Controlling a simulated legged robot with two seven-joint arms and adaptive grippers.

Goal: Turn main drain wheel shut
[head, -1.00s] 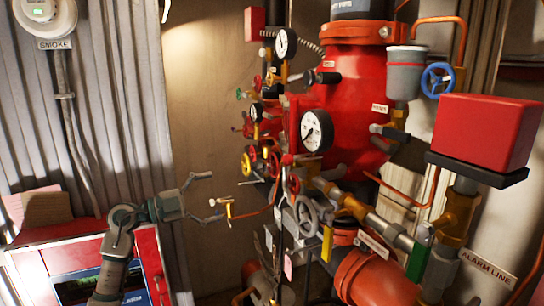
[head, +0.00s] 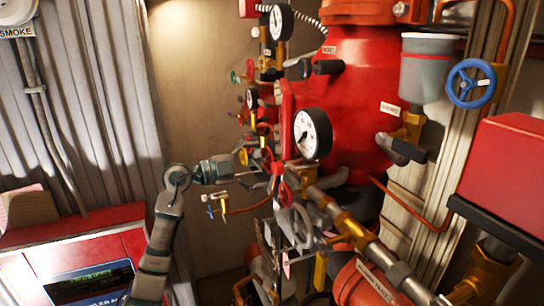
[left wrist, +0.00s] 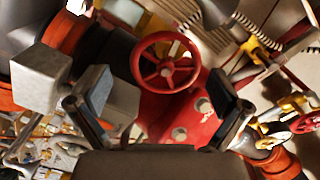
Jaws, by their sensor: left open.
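My left gripper (head: 246,160) reaches in from the left, beside the red valve assembly. In the left wrist view its two fingers (left wrist: 158,84) are spread apart with nothing held between them. A red spoked handwheel (left wrist: 165,62) shows beyond and between the fingertips, apart from them. Small red and yellow wheels crowd close to the gripper. I cannot tell from labels which wheel is the main drain. My right gripper is out of view.
A large red valve body (head: 355,110) with a pressure gauge (head: 312,134) stands right of the gripper. A blue wheel (head: 471,83) and a red box (head: 508,165) are at right. A small brass valve (head: 220,200) hangs below the arm. A red cabinet (head: 75,238) stands lower left.

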